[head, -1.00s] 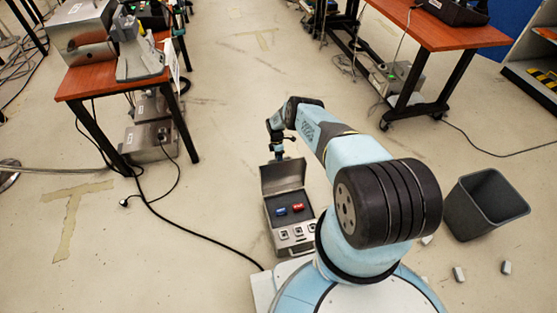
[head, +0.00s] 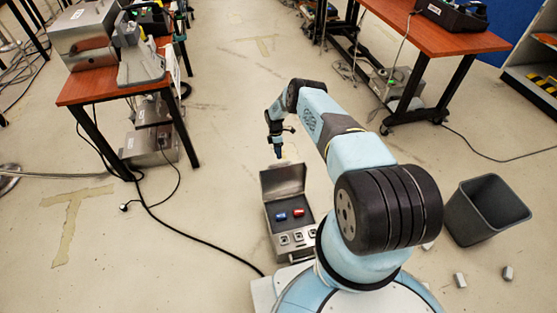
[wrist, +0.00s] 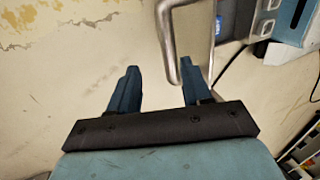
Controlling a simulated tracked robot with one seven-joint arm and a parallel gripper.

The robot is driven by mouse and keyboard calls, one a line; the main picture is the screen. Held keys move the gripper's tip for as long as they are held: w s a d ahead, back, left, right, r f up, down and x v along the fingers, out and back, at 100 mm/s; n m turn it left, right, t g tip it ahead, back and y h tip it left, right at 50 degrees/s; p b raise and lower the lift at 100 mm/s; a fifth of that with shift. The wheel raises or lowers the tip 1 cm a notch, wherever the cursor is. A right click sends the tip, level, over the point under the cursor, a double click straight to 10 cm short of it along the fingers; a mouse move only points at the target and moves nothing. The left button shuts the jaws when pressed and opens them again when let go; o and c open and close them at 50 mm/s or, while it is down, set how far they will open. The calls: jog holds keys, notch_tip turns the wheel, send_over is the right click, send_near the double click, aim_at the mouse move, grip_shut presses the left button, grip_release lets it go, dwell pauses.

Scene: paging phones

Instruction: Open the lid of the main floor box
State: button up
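The floor box (head: 284,246) is a grey metal case standing on the floor in front of my base in the head view. Its lid (head: 283,180) stands raised at the far side, so the inside shows. A blue item (head: 281,216) and a red item (head: 298,213) lie inside. My gripper (head: 279,154) points down just beyond and above the raised lid, apart from it as far as I can tell. In the wrist view my gripper (wrist: 161,70) has its two fingers spread with nothing held. A bent metal bar (wrist: 172,55) shows by the right finger.
A wooden-topped table (head: 100,84) with devices stands at left, another (head: 450,36) at upper right. A dark bin (head: 485,210) stands at right, with small grey blocks (head: 460,280) nearby. A black cable (head: 190,232) crosses the floor left of the box.

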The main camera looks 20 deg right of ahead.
jog(key=v, duration=0.6)
dwell(0.4)
